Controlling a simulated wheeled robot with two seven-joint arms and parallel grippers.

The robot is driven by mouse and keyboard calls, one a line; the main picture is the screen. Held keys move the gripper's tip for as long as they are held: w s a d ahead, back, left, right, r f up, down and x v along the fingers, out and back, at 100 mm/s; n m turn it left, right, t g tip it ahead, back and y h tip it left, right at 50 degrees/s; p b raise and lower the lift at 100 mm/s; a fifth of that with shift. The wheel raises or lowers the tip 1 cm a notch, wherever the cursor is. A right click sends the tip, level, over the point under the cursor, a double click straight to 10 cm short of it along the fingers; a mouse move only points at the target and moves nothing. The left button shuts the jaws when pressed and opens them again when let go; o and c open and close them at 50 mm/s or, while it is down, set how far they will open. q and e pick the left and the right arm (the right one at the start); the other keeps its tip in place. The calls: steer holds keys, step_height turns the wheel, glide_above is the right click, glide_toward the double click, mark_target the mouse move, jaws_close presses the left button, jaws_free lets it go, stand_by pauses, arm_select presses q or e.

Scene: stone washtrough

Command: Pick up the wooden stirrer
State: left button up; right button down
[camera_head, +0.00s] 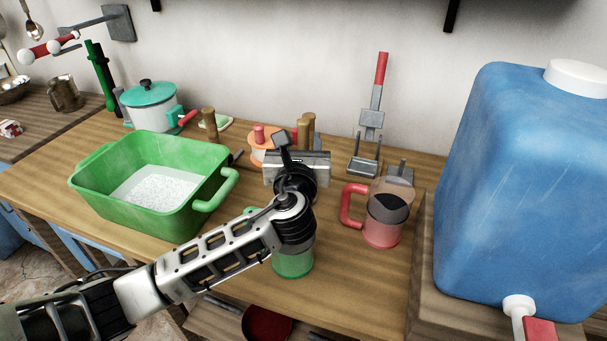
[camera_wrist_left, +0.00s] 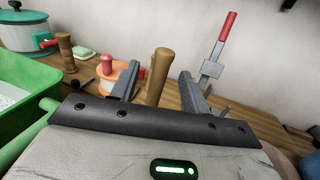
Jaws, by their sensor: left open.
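A brown wooden rod (camera_head: 308,127), seemingly the wooden stirrer, stands upright behind my left gripper in the head view. In the left wrist view the rod (camera_wrist_left: 158,75) appears between the two open fingers, with visible gaps on both sides. My left gripper (camera_head: 293,140) is open, and nothing is seen clamped in it. It also shows in the left wrist view (camera_wrist_left: 159,76). The rod's lower part is hidden by the gripper. I cannot tell how deep it lies between the fingers. My right gripper is not in view.
A green basin (camera_head: 100,198) stands left of my arm. Behind are a teal-lidded pot (camera_head: 150,105), a short wooden peg (camera_head: 209,124), an orange spool (camera_head: 258,150) and a red-handled tool (camera_head: 374,110). A pink mug (camera_head: 380,232) and blue water tank (camera_head: 510,190) stand right. A green cup (camera_head: 294,262) is under my wrist.

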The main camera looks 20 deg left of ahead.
mark_target(303, 132)
arm_select(q)
steer(key=x, duration=0.5)
steer(key=shift+w+d, duration=0.1)
steer(key=shift+w, duration=0.1)
jaws_close()
